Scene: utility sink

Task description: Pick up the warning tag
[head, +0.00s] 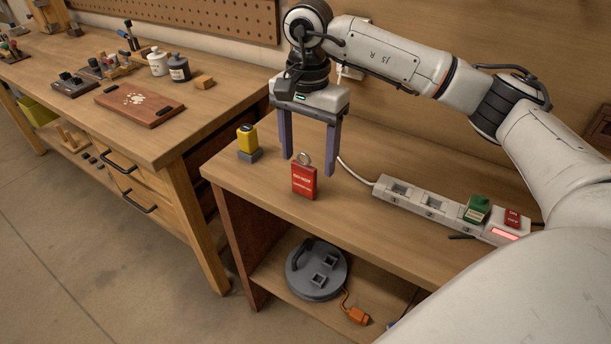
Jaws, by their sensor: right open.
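The warning tag (304,182) is a small red block with white lettering and a metal ring at its top. It stands upright near the front edge of the wooden bench (350,218) in the head view. My right gripper (307,165) points down with its two purple-grey fingers spread, one on each side of the tag's upper part in the picture. It is open and holds nothing; whether the fingers touch the tag or stand behind it, I cannot tell. My left gripper is not in view.
A yellow and grey block (248,143) stands left of the tag. A white power strip (435,206) with a green plug (477,209) and a red switch lies to the right. A round grey device (317,270) sits on the lower shelf. A second workbench (160,130) stands left.

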